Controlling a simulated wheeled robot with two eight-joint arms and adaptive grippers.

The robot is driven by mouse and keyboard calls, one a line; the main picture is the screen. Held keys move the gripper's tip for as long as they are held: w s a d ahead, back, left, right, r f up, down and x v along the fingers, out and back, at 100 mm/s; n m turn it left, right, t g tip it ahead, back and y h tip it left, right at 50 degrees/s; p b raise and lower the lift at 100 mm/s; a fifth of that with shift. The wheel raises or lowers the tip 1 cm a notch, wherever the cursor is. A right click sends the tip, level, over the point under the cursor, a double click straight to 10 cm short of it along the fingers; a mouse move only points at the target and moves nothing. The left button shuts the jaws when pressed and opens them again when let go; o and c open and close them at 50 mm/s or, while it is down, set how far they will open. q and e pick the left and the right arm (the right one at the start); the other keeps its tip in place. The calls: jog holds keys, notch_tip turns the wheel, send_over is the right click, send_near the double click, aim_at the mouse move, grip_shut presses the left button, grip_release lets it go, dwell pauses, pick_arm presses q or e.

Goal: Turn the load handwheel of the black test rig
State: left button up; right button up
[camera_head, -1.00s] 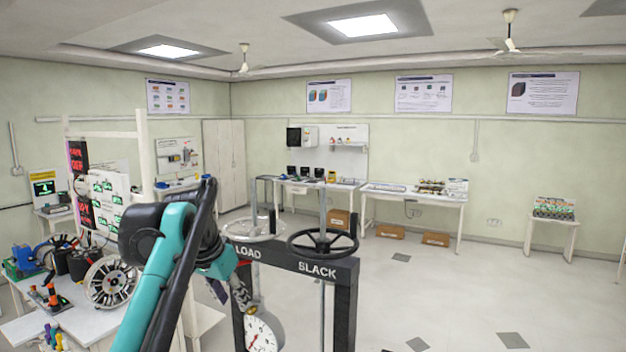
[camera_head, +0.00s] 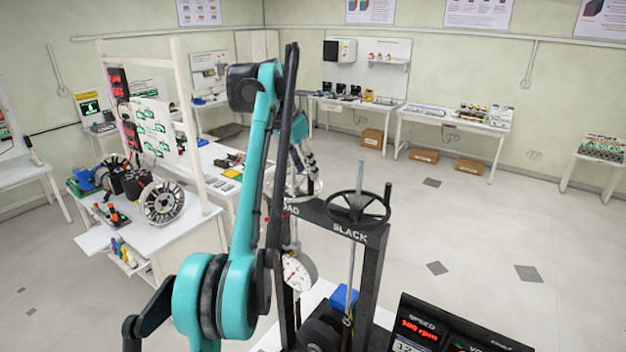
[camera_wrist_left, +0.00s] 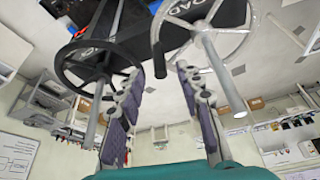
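The pale load handwheel (camera_wrist_left: 201,27) shows at the top of the left wrist view, with a tall spindle and a short dark peg handle (camera_wrist_left: 158,60) on its rim. I see no clear contact. In the head view the gripper (camera_head: 305,165) is partly behind my arm. The black test rig (camera_head: 373,262) carries the label SLACK beside the black wheel. My right gripper is not in view.
The black slack handwheel (camera_head: 357,207) is close beside the load wheel, with its own upright handle. A dial gauge (camera_head: 296,272) hangs below. A speed display (camera_head: 430,325) is at the lower right. A cluttered white bench (camera_head: 185,232) stands left; open floor lies right.

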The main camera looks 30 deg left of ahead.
aim_at(310, 195)
pick_arm(q)
jog(key=shift+x, duration=2.75)
jog(key=shift+s, duration=0.1)
grip_shut()
